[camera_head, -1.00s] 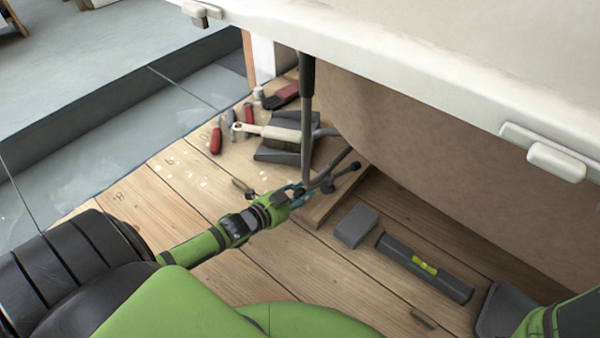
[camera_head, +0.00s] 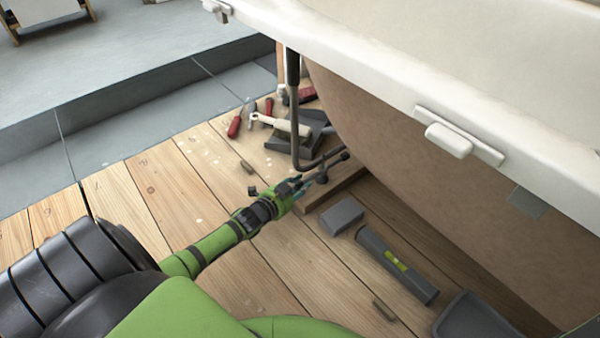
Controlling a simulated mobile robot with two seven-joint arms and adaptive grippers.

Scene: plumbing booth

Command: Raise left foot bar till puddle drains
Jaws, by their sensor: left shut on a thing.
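The white bathtub (camera_head: 375,62) has a beige side and fills the upper right. Beneath its near end, a dark bar with rounded knobs (camera_head: 333,164) lies low over a wooden block (camera_head: 343,186). I take it for the left foot bar. My left gripper (camera_head: 306,184), with teal fingertips, is shut at the near end of this bar; the fingers partly hide the contact. A bent grey pipe (camera_head: 295,125) comes down just behind it. I cannot make out a puddle. My right gripper is not in view.
A grey block (camera_head: 342,215), a spirit level (camera_head: 396,266) and a dark tray (camera_head: 472,318) lie on the plank floor to the right. Red-handled tools (camera_head: 234,127) and a white-handled brush (camera_head: 280,124) lie behind the gripper. The planks at left are mostly clear.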

